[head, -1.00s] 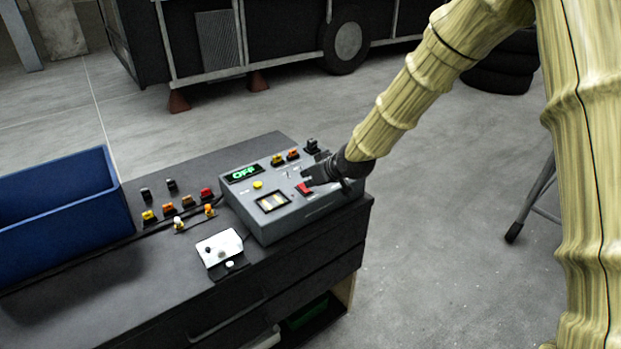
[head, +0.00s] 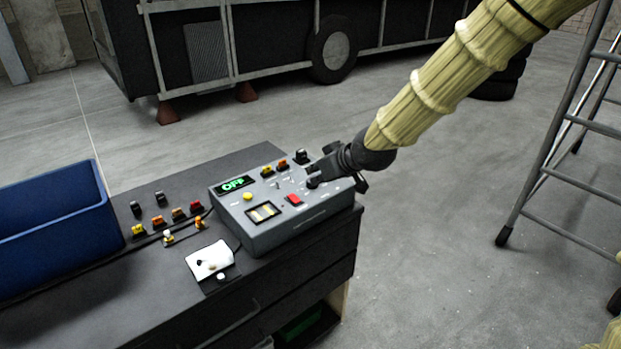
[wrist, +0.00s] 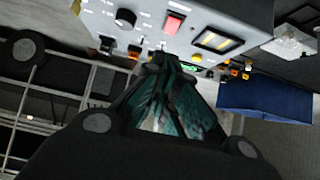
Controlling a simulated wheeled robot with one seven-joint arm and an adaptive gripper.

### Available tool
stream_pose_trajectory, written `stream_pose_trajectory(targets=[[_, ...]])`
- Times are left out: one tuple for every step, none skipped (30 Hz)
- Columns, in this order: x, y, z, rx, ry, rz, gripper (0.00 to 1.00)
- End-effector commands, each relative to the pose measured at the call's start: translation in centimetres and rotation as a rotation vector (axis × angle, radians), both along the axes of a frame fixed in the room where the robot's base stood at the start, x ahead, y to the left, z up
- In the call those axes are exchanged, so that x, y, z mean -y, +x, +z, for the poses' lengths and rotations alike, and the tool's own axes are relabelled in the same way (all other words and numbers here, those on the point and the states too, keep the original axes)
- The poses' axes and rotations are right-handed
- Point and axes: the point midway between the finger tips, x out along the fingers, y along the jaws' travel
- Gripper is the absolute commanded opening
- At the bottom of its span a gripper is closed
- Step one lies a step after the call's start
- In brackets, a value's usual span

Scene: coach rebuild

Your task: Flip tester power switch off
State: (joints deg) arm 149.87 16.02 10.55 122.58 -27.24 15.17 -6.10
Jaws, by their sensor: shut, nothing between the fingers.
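The grey tester box (head: 290,225) sits on the dark workbench. Its green display (head: 235,184) reads OFF. The red power switch (head: 293,199) is on its top panel, right of a window-like meter (head: 263,212). The red switch also shows in the wrist view (wrist: 173,22), clear of the fingers; its tilt is hard to tell. My gripper (head: 312,179) is shut and empty, over the right part of the panel, a little right of and behind the red switch. In the wrist view its closed fingertips (wrist: 163,60) lie beside the panel; contact cannot be told.
A yellow button (head: 247,196) and several connectors are on the tester. Small coloured connectors (head: 179,214) and a white-topped device (head: 208,258) lie to its left. A blue bin (head: 50,235) is farther left. A ladder (head: 540,180) stands right; floor between is clear.

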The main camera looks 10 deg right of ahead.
Motion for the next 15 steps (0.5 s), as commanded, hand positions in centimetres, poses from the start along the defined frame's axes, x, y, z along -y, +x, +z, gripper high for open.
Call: stream_pose_trajectory(targets=[[0.18,-0.29,0.24,0.001,0.001,-0.001,0.0],[0.26,-0.45,0.34,0.001,0.001,-0.001,0.0],[0.35,-0.64,0.48,0.0,0.0,0.0,0.0],[0.4,-0.76,0.58,0.0,0.0,0.0,0.0],[0.45,-0.87,0.68,0.0,0.0,0.0,0.0],[0.5,-0.97,0.75,-0.001,0.0,0.0,0.0],[0.53,-1.02,0.81,-0.001,0.0,0.0,0.0],[0.56,-1.07,0.84,-0.001,0.0,0.0,0.0],[0.58,-1.1,0.87,-0.001,0.0,0.0,0.0],[0.59,-1.13,0.88,-0.001,0.0,0.0,0.0],[0.59,-1.13,0.89,-0.001,0.0,0.0,0.0],[0.6,-1.14,0.9,-0.001,0.0,0.0,0.0],[0.6,-1.13,0.9,-0.001,0.0,0.0,0.0],[0.59,-1.13,0.9,-0.001,0.0,0.0,0.0],[0.59,-1.13,0.9,-0.001,0.0,0.0,0.0]])
